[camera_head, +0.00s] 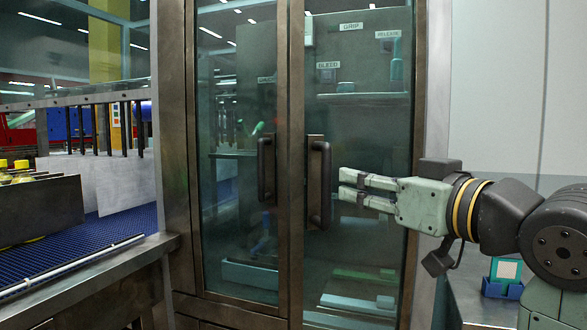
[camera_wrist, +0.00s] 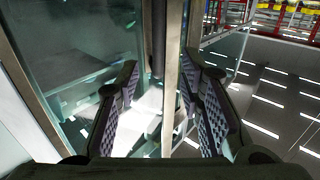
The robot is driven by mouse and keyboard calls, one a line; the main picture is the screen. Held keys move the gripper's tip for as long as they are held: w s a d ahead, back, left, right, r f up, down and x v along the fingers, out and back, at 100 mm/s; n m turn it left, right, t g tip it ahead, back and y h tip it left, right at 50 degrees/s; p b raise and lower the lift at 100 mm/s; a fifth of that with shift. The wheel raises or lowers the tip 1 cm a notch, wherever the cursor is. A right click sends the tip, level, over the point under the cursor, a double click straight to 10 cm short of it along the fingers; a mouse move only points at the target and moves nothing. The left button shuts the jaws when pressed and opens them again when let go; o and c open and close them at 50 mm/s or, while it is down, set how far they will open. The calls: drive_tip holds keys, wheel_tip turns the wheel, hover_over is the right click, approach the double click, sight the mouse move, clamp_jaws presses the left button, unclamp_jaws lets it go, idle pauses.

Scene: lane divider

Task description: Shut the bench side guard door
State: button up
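The guard has two tall glass doors in brown metal frames. The right door (camera_head: 360,130) has a dark upright handle (camera_head: 319,185); the left door (camera_head: 235,100) has a similar handle (camera_head: 266,168). The doors' inner edges appear close together in the head view; I cannot tell how far either stands ajar. My gripper (camera_head: 341,183) is open, level with the right handle and a little to its right, pointing left. In the wrist view its padded fingers (camera_wrist: 160,80) are apart, with a dark upright bar and a metal frame edge showing between and beyond them. No contact is clear.
A blue conveyor (camera_head: 85,245) with a metal side rail lies left of the guard. Behind the glass are labelled panels and shelves. A grey counter (camera_head: 470,290) with a small teal item (camera_head: 503,277) stands at lower right, below my arm.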

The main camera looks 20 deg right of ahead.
sight(330, 176)
drive_tip(key=p+x, duration=0.3)
drive_tip(key=x, duration=0.7)
drive_tip(key=shift+w+d+f, duration=0.1)
drive_tip(key=shift+w+d, duration=0.05)
drive_tip(key=shift+w, duration=0.1)
drive_tip(key=shift+c, duration=0.5)
clamp_jaws()
